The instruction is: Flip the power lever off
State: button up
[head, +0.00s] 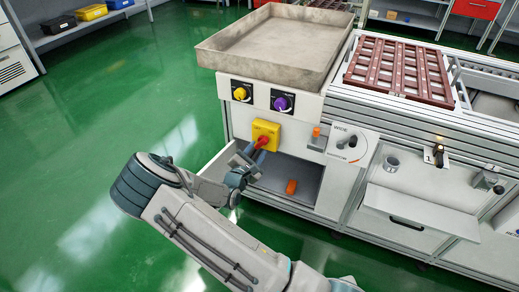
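A yellow switch box (268,128) is fixed to the pale front panel of the machine. A red lever (262,142) sticks out from it, pointing down and to the left toward my gripper. My gripper (248,160) is just below and left of the lever, with my arm reaching up from the lower part of the head view. The fingers are small and dark here, and I cannot tell whether they touch the lever or how far apart they are.
A drawer (262,190) stands open below the switch box, with an orange object (291,187) in it. Above are a yellow knob (240,93), a purple knob (282,103) and a grey tray (280,72). Green floor (90,150) is clear on the left.

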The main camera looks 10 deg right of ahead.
aim_at(261, 145)
jog(key=shift+x, duration=1.55)
jog(key=shift+c, duration=0.4)
grip_shut()
